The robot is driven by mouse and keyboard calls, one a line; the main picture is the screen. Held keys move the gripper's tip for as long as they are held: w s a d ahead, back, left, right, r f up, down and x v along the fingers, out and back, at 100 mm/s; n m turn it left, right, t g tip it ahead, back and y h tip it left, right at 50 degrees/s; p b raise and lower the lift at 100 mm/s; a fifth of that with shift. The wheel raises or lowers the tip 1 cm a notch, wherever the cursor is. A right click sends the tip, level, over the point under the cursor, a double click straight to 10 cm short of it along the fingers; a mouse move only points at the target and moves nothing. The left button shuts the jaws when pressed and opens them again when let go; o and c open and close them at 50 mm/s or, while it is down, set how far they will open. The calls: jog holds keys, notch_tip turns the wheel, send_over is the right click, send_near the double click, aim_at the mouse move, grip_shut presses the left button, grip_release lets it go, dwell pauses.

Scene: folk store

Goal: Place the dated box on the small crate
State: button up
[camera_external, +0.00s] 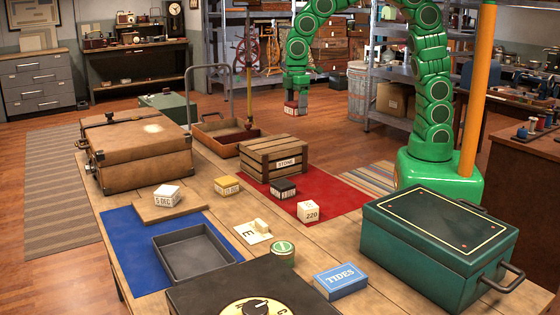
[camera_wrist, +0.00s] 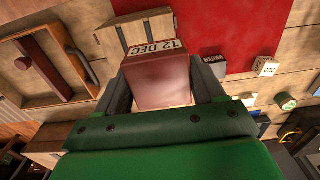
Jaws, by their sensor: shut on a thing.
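My gripper (camera_external: 296,98) hangs high above and behind the table, shut on a dark red box (camera_external: 292,110) with a white label. In the wrist view this held box (camera_wrist: 155,85) reads "12 DEC" and sits between both fingers. A small slatted wooden crate (camera_external: 273,158) marked "STONE" stands on the table below the gripper, apart from the held box. The crate also shows in the wrist view (camera_wrist: 143,27), partly hidden behind the box. Another dated box (camera_external: 167,195), white and marked "5 DEC", sits on a wooden board (camera_external: 182,208) at left.
Near the crate are a dark block (camera_external: 284,189), a white "220" block (camera_external: 309,211) and a yellow block (camera_external: 227,185). A brown case (camera_external: 143,158) and a green chest (camera_external: 438,240) flank the table.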

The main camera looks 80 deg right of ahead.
send_over(274, 143)
jog(key=s, duration=0.1)
jog(key=f, duration=0.5)
jog(key=shift+d+f, duration=0.2)
jog(key=shift+f, duration=0.15)
jog(key=shift+w+a+f, duration=0.1)
jog(key=shift+w+f, duration=0.5)
jog(key=shift+f, duration=1.65)
jog(key=shift+f, duration=0.1)
jog(key=o, duration=1.1)
notch_tip(274, 143, up, 12)
jog(key=shift+r, duration=0.1)
